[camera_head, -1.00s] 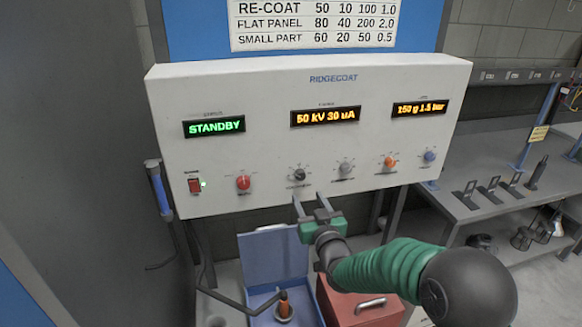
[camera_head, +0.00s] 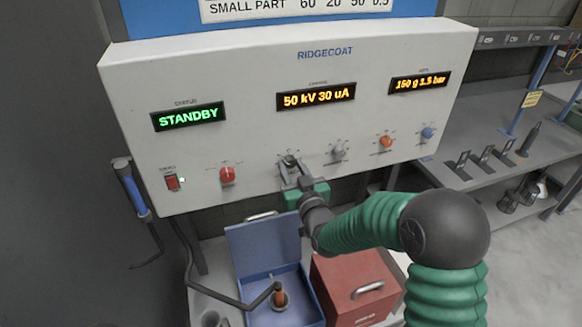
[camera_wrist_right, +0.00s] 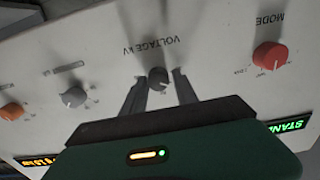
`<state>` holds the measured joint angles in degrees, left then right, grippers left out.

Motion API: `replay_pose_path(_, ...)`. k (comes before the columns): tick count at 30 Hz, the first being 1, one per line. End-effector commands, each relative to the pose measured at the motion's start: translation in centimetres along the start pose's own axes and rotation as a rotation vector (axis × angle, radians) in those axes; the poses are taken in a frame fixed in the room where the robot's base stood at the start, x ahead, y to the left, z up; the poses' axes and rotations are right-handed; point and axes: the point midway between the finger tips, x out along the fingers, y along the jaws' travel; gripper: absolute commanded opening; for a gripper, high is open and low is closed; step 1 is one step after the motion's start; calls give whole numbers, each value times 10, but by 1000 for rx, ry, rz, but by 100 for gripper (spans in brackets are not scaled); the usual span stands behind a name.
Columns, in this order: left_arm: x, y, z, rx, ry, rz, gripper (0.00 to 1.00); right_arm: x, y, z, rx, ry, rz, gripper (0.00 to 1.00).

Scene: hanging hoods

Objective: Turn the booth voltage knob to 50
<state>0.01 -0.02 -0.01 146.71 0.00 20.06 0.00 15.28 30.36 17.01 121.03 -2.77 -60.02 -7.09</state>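The voltage knob (camera_wrist_right: 158,79), small and dark, sits on the white panel under the label "VOLTAGE kV" in the right wrist view. In the head view it is partly hidden by my gripper. My right gripper (camera_head: 296,176) is open, with one finger on each side of the knob. In the wrist view, gaps show between the knob and the fingers, so it is not clamped. The orange display (camera_head: 316,96) above reads "50 kV 30 uA". My left gripper is not in view.
Nearby on the panel are a red mode knob (camera_head: 227,175), a grey knob (camera_head: 338,153), an orange knob (camera_head: 386,142) and a blue knob (camera_head: 427,132). The green status display (camera_head: 188,116) reads "STANDBY". A blue open box (camera_head: 262,242) and red case (camera_head: 352,283) stand below.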

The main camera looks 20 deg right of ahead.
Motion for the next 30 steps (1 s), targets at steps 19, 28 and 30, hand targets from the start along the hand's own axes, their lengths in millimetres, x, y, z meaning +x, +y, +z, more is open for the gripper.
replay_pose_path(19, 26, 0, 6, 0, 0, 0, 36, 0, 0, 3, 164, 2, 0, 0)
replay_pose_path(28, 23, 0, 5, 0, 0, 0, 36, 0, 0, 0, 172, -1, 0, 35)
replay_pose_path(30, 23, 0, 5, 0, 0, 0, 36, 0, 0, 0, 172, -1, 0, 44)
